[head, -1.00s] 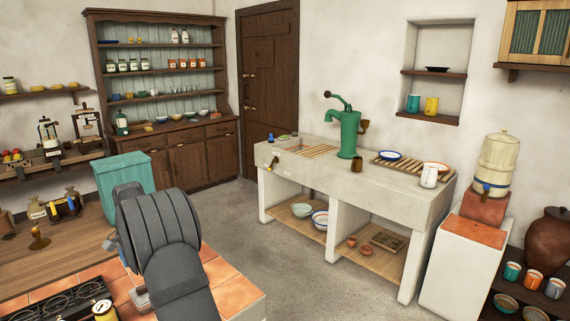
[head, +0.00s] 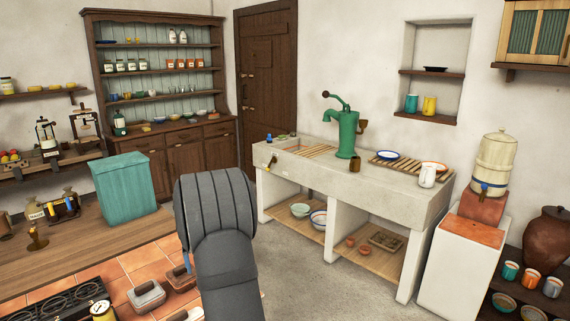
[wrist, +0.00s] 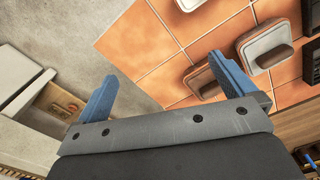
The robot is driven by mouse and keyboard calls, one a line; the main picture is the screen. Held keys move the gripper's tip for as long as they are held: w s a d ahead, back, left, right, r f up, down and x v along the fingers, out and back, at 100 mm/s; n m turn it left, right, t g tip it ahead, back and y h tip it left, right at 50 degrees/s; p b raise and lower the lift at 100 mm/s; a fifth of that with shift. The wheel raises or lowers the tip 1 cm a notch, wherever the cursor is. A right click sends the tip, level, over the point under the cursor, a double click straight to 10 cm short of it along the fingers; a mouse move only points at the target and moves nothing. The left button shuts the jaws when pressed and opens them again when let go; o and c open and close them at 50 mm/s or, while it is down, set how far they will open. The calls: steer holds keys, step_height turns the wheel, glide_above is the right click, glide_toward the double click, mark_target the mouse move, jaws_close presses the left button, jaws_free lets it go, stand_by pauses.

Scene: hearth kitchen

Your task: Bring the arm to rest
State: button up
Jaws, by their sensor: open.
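My gripper (wrist: 165,82) shows in the wrist view with its two blue fingers spread wide apart. It is open with nothing between the fingers. Below it are the terracotta tiles (wrist: 145,45) of the counter and, to the left, the grey floor (wrist: 60,30). In the head view my dark grey arm stands at the bottom middle, in front of the counter's right end. Most of my gripper is hidden behind the arm there; only a bit of blue shows at its left edge.
A teal bin (head: 124,190) stands on the wooden counter (head: 75,242). The stone sink (head: 400,190) is across open floor (head: 310,265).

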steer(key=shift+d+f, duration=0.1)
steer(key=shift+d, duration=0.8)
